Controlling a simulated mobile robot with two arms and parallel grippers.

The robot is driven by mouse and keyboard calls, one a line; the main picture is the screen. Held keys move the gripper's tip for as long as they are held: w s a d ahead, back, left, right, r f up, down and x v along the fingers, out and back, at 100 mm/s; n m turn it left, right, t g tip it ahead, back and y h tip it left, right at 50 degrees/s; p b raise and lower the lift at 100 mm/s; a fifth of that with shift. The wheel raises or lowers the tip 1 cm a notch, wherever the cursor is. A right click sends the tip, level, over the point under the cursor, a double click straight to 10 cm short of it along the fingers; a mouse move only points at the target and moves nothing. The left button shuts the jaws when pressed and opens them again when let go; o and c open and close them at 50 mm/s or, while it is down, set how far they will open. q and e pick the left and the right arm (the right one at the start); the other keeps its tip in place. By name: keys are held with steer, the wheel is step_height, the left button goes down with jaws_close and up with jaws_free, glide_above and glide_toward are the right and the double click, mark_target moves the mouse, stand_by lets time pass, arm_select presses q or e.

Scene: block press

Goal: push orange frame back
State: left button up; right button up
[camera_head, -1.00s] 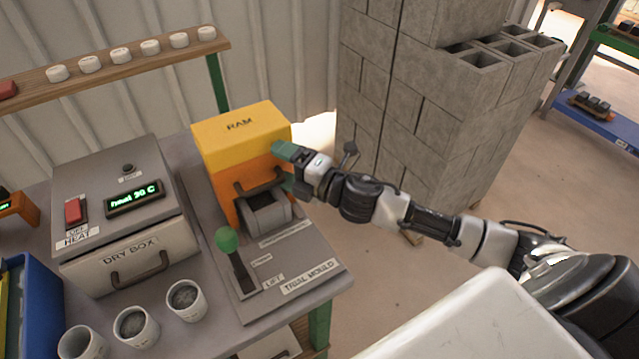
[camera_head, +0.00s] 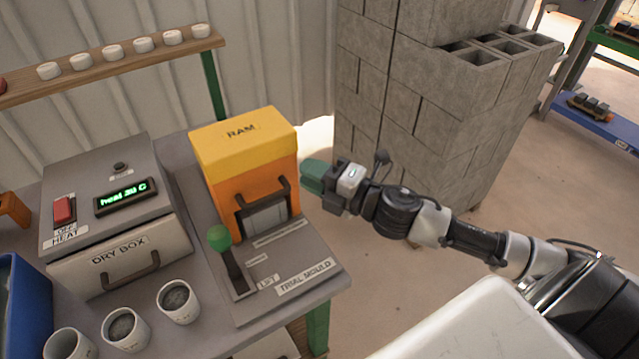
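The orange frame (camera_head: 229,195), with a yellow top marked RAM, stands at the back of the grey trial mould base (camera_head: 300,263). A dark handle (camera_head: 264,198) is on its front, and a grey mould block (camera_head: 264,220) sits low inside its opening. A lever with a green knob (camera_head: 219,238) stands upright in front, to the left. My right gripper (camera_head: 313,176) is just right of the frame, with its green fingertips pointing at its side. They look apart from the handle; the finger gap is not clear. My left gripper is not in view.
The dry box (camera_head: 125,255) with a red switch stands left of the press, and several cups (camera_head: 178,302) stand in front of it. A grey block stack (camera_head: 430,110) rises behind my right arm. A shelf (camera_head: 120,62) holds white pots.

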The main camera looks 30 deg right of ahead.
steer(key=shift+s+d+f+b, duration=0.2)
steer(key=shift+s+f+b, duration=0.15)
steer(key=shift+s, duration=0.35)
steer(key=shift+s, duration=0.1)
steer(key=shift+f, duration=0.1)
